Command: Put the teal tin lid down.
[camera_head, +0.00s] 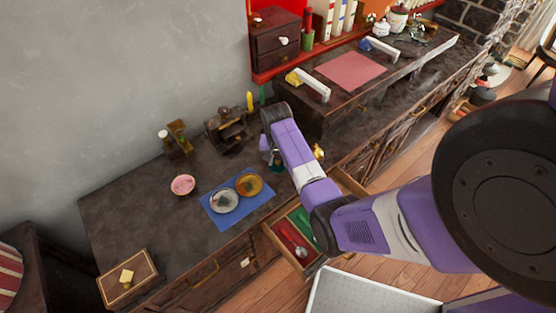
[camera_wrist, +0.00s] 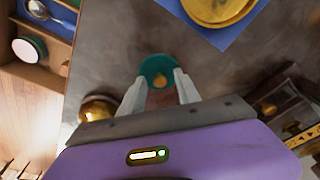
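The teal tin lid (camera_wrist: 147,70), round with a gold knob, shows in the wrist view between the fingertips of my gripper (camera_wrist: 160,82). The fingers are apart by about the lid's width and appear to press on its two sides. The dark counter top (camera_wrist: 110,45) is behind it; I cannot tell whether the lid touches it. In the head view my gripper (camera_head: 277,160) is low over the counter, right of the blue mat (camera_head: 211,217), and the arm hides much of it.
A silver plate (camera_head: 223,201) and a gold plate (camera_head: 249,185) lie on the mat. A gold round thing (camera_wrist: 97,108) stands close by my gripper. An open drawer (camera_head: 268,231) holds cutlery. A dark machine (camera_head: 228,128) stands at the back. Bare counter lies between mat and gripper.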

